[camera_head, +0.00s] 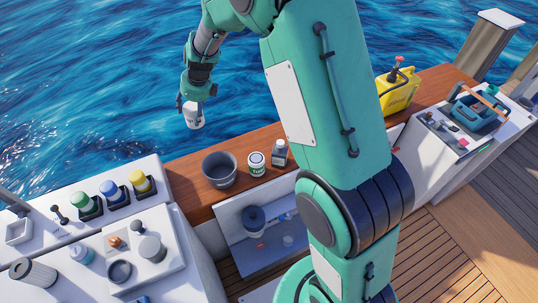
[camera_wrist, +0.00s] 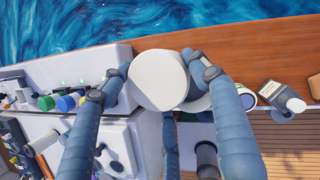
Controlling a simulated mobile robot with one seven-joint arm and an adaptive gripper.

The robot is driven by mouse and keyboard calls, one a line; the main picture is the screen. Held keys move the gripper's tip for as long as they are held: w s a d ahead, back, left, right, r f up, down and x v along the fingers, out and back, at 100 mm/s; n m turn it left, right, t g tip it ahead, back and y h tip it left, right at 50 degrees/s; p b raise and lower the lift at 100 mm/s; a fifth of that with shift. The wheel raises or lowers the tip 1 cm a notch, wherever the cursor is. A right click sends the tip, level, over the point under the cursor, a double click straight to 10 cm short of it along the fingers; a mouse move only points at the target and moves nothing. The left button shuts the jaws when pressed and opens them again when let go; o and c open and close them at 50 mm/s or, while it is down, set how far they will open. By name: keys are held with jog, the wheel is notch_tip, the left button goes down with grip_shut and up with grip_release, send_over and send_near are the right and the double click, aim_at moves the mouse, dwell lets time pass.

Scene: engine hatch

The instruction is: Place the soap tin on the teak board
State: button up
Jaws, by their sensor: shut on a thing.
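My gripper (camera_head: 196,97) is shut on a white round tin, the soap tin (camera_head: 194,116), and holds it up in the air. In the head view the tin appears against the blue water, beyond the teak board. The tin hides part of the board's edge there.
On the board stand a dark grey bucket (camera_head: 219,170), a white can with a green label (camera_head: 256,164), a grey bottle (camera_head: 280,153) and a yellow canister (camera_head: 397,90). Bare board lies left of the bucket. Green, blue and yellow-capped jars (camera_head: 115,192) stand on the white ledge at left.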

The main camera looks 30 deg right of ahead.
jog(key=s+d+m+h+b, duration=0.25)
jog(key=d+m, duration=0.25)
jog(key=d, duration=2.1)
notch_tip(320, 180, down, 19)
jog(key=shift+w+a+t+y, duration=0.3)
jog(key=shift+t+y, duration=0.05)
jog(key=shift+t, duration=0.05)
jog(key=shift+b, duration=0.3)
jog(key=shift+f+b, duration=1.4)
jog(key=shift+f, duration=1.6)
jog(key=shift+f+b, duration=1)
jog(key=shift+f, duration=0.9)
